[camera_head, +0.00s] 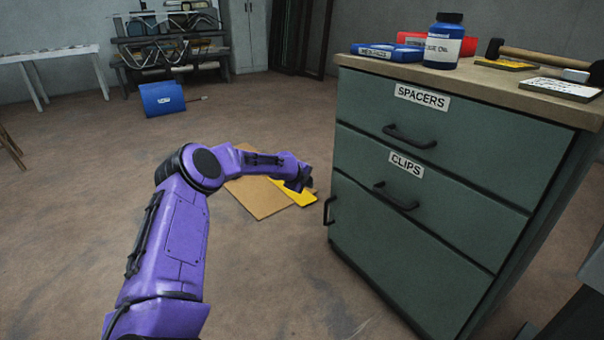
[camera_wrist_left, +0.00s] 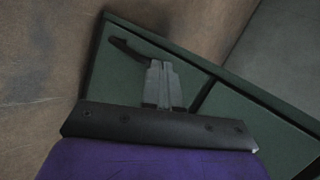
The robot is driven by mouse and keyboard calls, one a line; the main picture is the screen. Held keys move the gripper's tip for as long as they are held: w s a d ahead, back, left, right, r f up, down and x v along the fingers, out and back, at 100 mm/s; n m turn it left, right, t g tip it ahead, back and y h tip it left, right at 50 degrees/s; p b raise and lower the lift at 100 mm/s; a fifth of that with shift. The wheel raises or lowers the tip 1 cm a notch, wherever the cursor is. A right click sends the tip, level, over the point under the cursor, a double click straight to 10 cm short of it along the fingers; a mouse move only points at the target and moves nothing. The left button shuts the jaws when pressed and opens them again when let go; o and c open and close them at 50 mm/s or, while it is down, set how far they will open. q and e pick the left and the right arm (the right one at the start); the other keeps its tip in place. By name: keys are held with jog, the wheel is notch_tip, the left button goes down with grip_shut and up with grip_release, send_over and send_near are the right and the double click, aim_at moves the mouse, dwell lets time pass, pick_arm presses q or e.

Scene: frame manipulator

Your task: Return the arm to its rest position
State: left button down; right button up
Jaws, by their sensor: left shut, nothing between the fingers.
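My purple left arm (camera_head: 180,235) comes in from the lower left and bends at the elbow toward the cabinet. My left gripper (camera_head: 305,187) is at its end, to the left of the green cabinet (camera_head: 400,230) and apart from its handles in the head view. In the left wrist view the gripper's fingers (camera_wrist_left: 162,66) are together and empty, with the cabinet front and a dark handle (camera_wrist_left: 128,49) behind them. The cabinet's drawers, labelled SPACERS (camera_head: 422,97) and CLIPS (camera_head: 406,165), look shut. My right gripper is in neither view.
A cardboard sheet (camera_head: 258,196) and a yellow piece (camera_head: 298,195) lie on the floor. A blue object (camera_head: 162,99) lies farther back. The left floor is open.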

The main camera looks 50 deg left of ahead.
pick_arm(q)
jog(key=shift+s+a+r+p, duration=0.1)
jog(key=shift+s+r+p, duration=0.3)
jog(key=shift+s+r, duration=0.5)
jog(key=shift+s+f, duration=0.1)
jog(key=shift+f, duration=0.05)
